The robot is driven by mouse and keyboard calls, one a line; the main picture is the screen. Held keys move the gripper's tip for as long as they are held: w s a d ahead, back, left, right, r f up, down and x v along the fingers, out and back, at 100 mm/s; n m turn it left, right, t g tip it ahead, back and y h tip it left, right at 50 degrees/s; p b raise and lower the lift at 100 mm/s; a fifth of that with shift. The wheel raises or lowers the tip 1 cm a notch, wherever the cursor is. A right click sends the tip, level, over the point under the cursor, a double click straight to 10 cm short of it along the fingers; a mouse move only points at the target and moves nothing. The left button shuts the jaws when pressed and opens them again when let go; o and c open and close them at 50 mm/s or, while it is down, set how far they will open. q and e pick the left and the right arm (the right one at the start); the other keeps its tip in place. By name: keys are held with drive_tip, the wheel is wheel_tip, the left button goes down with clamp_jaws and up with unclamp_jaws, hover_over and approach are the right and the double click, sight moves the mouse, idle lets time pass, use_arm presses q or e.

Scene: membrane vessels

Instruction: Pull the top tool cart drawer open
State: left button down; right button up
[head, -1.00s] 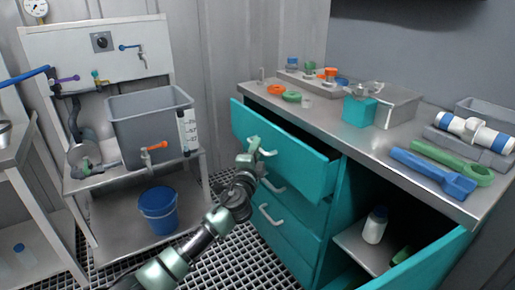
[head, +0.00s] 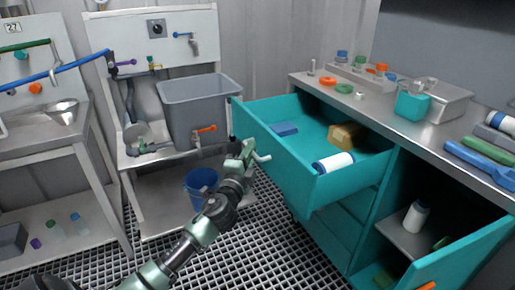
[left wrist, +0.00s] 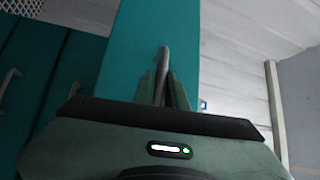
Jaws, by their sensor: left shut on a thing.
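The teal top drawer (head: 283,162) of the tool cart is pulled well out, and its inside shows in the head view. It holds a blue block (head: 284,129), a tan block (head: 346,135) and a white cylinder with dark ends (head: 334,162). My left gripper (head: 248,155) is shut on the drawer's light handle (head: 263,158) at its front. In the left wrist view the fingers (left wrist: 163,90) close around the handle bar (left wrist: 164,62) against the teal front. My right gripper is not in view.
Below, the lower drawers (head: 335,228) are closed. An open teal door (head: 455,258) stands at the right, beside a shelf with a white bottle (head: 416,215). A blue bucket (head: 201,187) and a sink stand (head: 190,110) are at the left. Grated floor (head: 262,250) is clear in front.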

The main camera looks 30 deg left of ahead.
use_arm(q)
drive_tip(key=shift+s+a+f, duration=0.1)
drive_tip(key=shift+s, duration=0.15)
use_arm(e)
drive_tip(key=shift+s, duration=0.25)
use_arm(q)
drive_tip(key=c, duration=1.5)
unclamp_jaws()
drive_tip(key=shift+o, duration=0.2)
drive_tip(key=shift+s, duration=0.1)
